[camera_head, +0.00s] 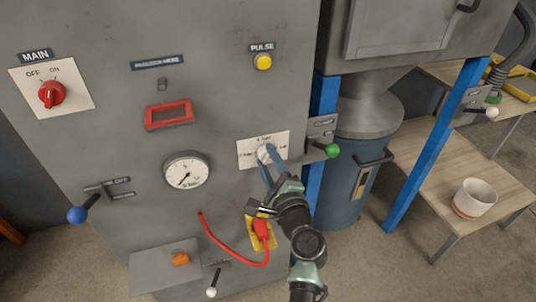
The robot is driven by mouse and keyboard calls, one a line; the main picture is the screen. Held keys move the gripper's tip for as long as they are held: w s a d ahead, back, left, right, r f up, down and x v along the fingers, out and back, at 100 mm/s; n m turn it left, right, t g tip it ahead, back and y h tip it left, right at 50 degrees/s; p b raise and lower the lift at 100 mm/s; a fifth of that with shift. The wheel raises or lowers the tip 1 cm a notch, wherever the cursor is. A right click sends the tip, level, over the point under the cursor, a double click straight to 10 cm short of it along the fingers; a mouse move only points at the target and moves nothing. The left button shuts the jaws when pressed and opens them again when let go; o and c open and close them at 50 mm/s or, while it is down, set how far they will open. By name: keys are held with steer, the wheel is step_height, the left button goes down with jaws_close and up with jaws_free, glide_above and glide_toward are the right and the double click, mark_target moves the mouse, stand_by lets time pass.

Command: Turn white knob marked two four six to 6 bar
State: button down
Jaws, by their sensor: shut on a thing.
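The white knob (264,152) sits on a white plate (245,157) on the right part of the grey cabinet front. The plate carries small marks at its left, top and right; the top one seems to read 4 bar. My gripper (267,157) reaches up from below, and its blue fingers are shut on the knob. The fingers hide part of the knob, so I cannot tell which mark it points to. A round white gauge (187,172) with a dark needle is to the left of the plate.
A green-ball lever (332,151) stands close to the right of the plate. A yellow PULSE button (264,62) is above. A red plug (262,231) and red cable (235,258) are below, near my arm. A blue-ball lever (77,214) juts out at left.

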steer(key=m+p, duration=0.3)
steer(key=m, duration=0.3)
steer(key=shift+r+m, duration=0.15)
steer(key=shift+m, duration=0.15)
steer(key=m+p, duration=0.3)
steer(key=m, duration=0.2)
steer(key=shift+d, duration=0.1)
steer(key=shift+m, duration=0.4)
steer(key=shift+c, duration=2.1)
jaws_free()
steer(key=shift+s, duration=0.1)
steer(key=p+v, duration=0.2)
steer(key=v, duration=1)
steer(key=shift+s, duration=0.4)
steer(key=shift+d, duration=0.15)
